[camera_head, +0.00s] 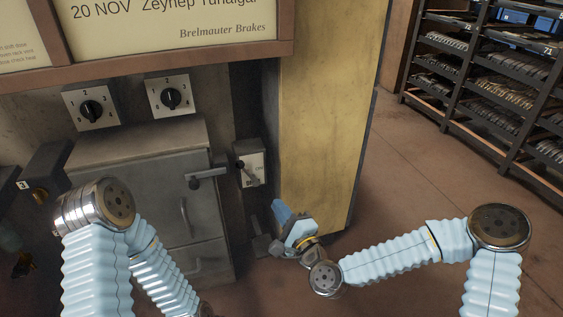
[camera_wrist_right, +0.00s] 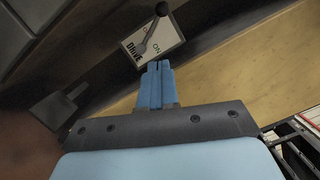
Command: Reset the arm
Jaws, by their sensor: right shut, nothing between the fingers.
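My right arm comes in from the right in the head view, its sleeves light blue. My right gripper (camera_head: 280,210) is low in front of the yellow panel's left edge. In the right wrist view its two blue fingers (camera_wrist_right: 156,82) are together, with nothing between them. They point toward the drive switch (camera_wrist_right: 152,45), a white plate marked DRIVE and ON with a dark-knobbed lever. I cannot tell whether the fingertips touch it. The switch (camera_head: 250,168) also shows above and left of the gripper in the head view. My left arm shows at lower left, but its gripper is not visible.
A grey metal cabinet (camera_head: 150,165) with a latch handle (camera_head: 207,173) stands at left, under two rotary dials (camera_head: 95,105) (camera_head: 171,97). A yellow panel (camera_head: 318,110) stands at centre. Shelves of brake shoes (camera_head: 495,90) stand at right. Open brown floor (camera_head: 420,180) lies between.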

